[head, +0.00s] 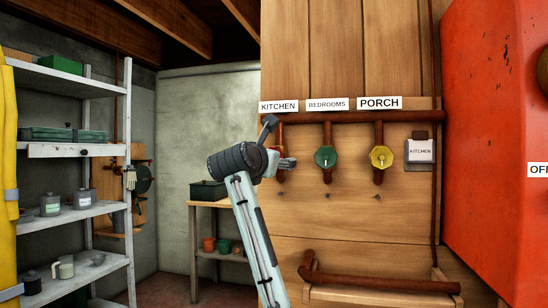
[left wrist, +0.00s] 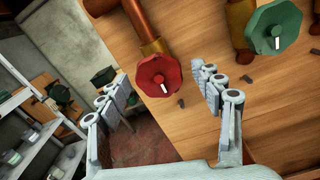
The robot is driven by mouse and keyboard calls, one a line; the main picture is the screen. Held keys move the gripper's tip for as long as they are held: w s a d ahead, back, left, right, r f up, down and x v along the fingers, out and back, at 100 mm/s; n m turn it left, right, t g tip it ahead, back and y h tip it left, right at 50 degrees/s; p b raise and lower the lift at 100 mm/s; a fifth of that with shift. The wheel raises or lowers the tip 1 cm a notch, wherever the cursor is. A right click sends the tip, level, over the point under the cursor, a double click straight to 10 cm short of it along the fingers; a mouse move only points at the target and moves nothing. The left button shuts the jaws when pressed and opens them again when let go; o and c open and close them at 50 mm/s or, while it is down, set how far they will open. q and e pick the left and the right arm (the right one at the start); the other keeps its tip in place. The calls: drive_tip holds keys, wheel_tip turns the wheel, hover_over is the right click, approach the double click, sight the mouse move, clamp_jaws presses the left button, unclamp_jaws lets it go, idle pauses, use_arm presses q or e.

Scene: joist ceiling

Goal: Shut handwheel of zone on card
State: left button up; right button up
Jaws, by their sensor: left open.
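The card (head: 420,151), hanging at the right end of the pipe, reads KITCHEN. The label KITCHEN (head: 279,106) is above the left branch of the pipe. The red handwheel (left wrist: 159,83) on that branch shows in the left wrist view, with a white mark on its face; in the head view my gripper hides most of it. My left gripper (head: 284,163) is in front of this wheel. In the left wrist view its fingers (left wrist: 155,80) are spread, with the wheel showing between the tips; no contact is visible. My right gripper is not in view.
A green handwheel (head: 326,157) under BEDROOMS (head: 327,104) and a yellow one (head: 381,157) under PORCH (head: 380,103) are to the right. A large red tank (head: 495,140) stands at far right. Shelves (head: 75,150) and a small table (head: 215,203) are left.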

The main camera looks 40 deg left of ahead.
use_arm(q)
drive_tip(key=shift+x, duration=0.75)
drive_tip(key=c, duration=1.2)
